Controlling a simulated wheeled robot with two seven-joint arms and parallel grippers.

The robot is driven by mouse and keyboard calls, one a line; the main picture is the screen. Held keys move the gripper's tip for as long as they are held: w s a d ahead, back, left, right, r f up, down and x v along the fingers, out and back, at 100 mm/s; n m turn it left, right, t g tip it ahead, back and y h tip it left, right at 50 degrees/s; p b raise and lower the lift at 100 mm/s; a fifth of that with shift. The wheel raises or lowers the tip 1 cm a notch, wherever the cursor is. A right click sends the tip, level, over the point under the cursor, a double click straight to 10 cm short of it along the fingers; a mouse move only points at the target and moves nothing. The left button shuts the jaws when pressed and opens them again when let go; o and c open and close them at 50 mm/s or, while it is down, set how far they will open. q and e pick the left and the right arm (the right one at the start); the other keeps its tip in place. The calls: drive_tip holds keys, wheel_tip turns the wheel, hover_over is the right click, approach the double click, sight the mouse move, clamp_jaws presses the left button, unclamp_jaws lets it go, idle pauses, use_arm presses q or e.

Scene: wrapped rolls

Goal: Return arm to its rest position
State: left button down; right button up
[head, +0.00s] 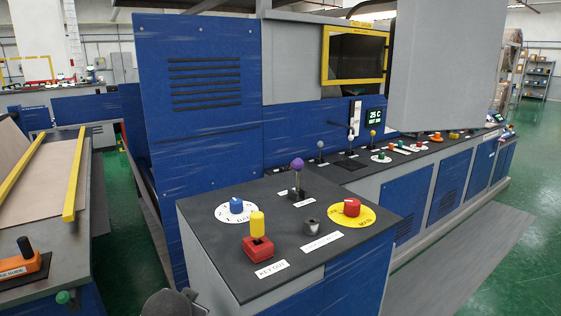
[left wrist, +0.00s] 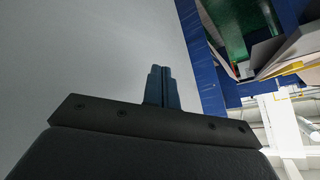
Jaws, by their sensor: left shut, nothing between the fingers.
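My left gripper (left wrist: 162,70) shows in the left wrist view, its two blue fingers side by side and shut with nothing between them. Behind the fingers is a plain grey surface, and I cannot tell how far off it is. In the head view, a dark grey rounded part of what looks like my left arm shows at the bottom edge, in front of the console; its gripper fingers are not visible there. My right gripper is in neither view.
A console (head: 225,262) with a yellow-topped red switch (head: 257,240), a blue knob (head: 236,205), a purple-balled lever (head: 297,165) and a red knob (head: 351,207) stands close in front. A blue machine (head: 200,130) rises behind. Green floor (head: 500,265) is open at right.

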use_arm(q)
drive_tip(key=s+d+f+g+h, duration=0.1)
drive_tip(key=s+d+f+g, duration=0.1)
drive_tip(key=s+f, duration=0.6)
drive_tip(key=s+d+f+n+g, duration=0.1)
drive_tip(key=s+d+f+g, duration=0.1)
drive_tip(key=s+f, duration=0.5)
drive_tip(key=s+d+f+n+g+h, duration=0.1)
drive_tip(key=s+d+f+g, duration=0.2)
drive_tip(key=s+f, duration=0.5)
drive_tip(key=s, duration=0.9)
drive_tip(key=shift+s+f+h, duration=0.25)
drive_tip(key=shift+f+h, duration=0.05)
drive_tip(key=shift+f, duration=0.05)
